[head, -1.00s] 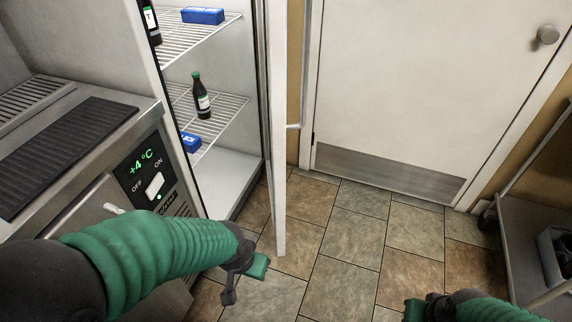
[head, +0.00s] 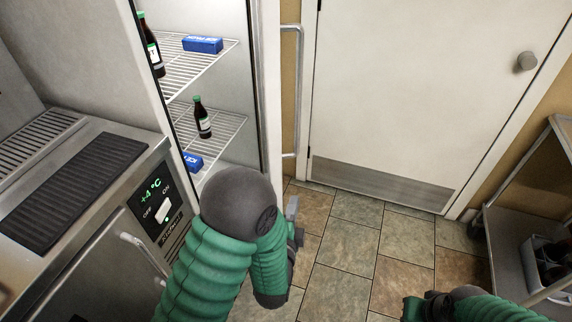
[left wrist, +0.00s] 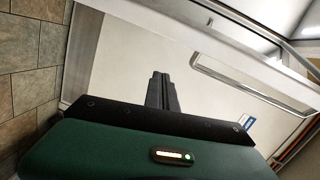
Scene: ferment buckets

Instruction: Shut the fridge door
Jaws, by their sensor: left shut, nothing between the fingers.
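The fridge door (head: 271,90) stands open and shows nearly edge-on in the head view. Its long bar handle (head: 298,90) is on the face turned right, towards the room door. My left arm hides the door's lower part. My left gripper (head: 293,222) is at the right side of the door, below the handle. In the left wrist view its fingers (left wrist: 161,90) are shut and empty, pointing at a pale panel (left wrist: 130,62), seemingly the door's outer face. The handle (left wrist: 250,84) is right of the fingers there. I cannot tell whether they touch the panel. My right gripper (head: 412,308) is partly cut off.
The fridge interior holds wire shelves (head: 215,125) with dark bottles (head: 202,118) and blue boxes (head: 203,45). A steel counter (head: 120,150) with a control panel stands left. A closed white room door (head: 410,95) is behind. A shelf cart (head: 515,235) stands right. The tiled floor (head: 345,250) between is clear.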

